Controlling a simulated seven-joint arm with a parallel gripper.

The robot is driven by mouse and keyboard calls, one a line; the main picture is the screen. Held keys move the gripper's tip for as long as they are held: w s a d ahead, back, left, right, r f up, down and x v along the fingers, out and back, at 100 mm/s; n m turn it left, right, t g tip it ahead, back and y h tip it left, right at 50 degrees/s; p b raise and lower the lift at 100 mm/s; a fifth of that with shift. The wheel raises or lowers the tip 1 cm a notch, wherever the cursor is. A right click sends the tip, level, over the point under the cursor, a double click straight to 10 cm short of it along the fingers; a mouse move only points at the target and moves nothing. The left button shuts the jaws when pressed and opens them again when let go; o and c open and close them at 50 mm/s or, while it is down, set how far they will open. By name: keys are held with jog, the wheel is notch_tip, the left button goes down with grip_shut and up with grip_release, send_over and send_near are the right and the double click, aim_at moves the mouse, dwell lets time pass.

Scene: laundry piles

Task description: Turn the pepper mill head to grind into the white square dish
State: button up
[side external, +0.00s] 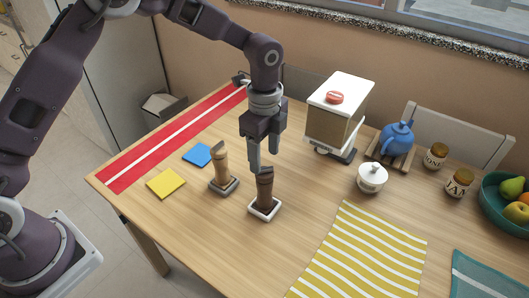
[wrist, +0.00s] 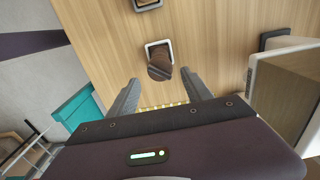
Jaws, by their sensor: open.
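A dark brown pepper mill (side external: 265,186) stands upright in the white square dish (side external: 278,206) on the wooden table. In the wrist view the mill (wrist: 160,66) shows from above, with the dish rim (wrist: 148,47) behind it. A lighter wooden mill (side external: 221,162) stands in a grey square dish (side external: 234,186) to the left. My gripper (side external: 256,169) points down at the top of the dark mill. Its fingers are open, and in the wrist view my gripper (wrist: 160,78) has one finger on each side of the mill head, with gaps. Contact is not visible.
A box-shaped dispenser (side external: 328,127), a white lidded pot (side external: 372,178) and a blue teapot (side external: 397,139) stand to the right. A yellow striped cloth (side external: 360,255) lies front right. Yellow (side external: 166,184) and blue (side external: 198,155) squares lie left. The table's front left is clear.

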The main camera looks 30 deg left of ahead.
aim_at(265, 168)
jog(key=shift+f, duration=3.45)
jog(key=c, duration=0.8)
jog(key=m, duration=0.4)
jog(key=shift+c, duration=0.2)
jog(key=m, duration=0.4)
jog(key=o, duration=0.8)
jog(key=shift+o, duration=0.2)
jog(key=shift+r, duration=0.1)
jog(key=shift+r, duration=3)
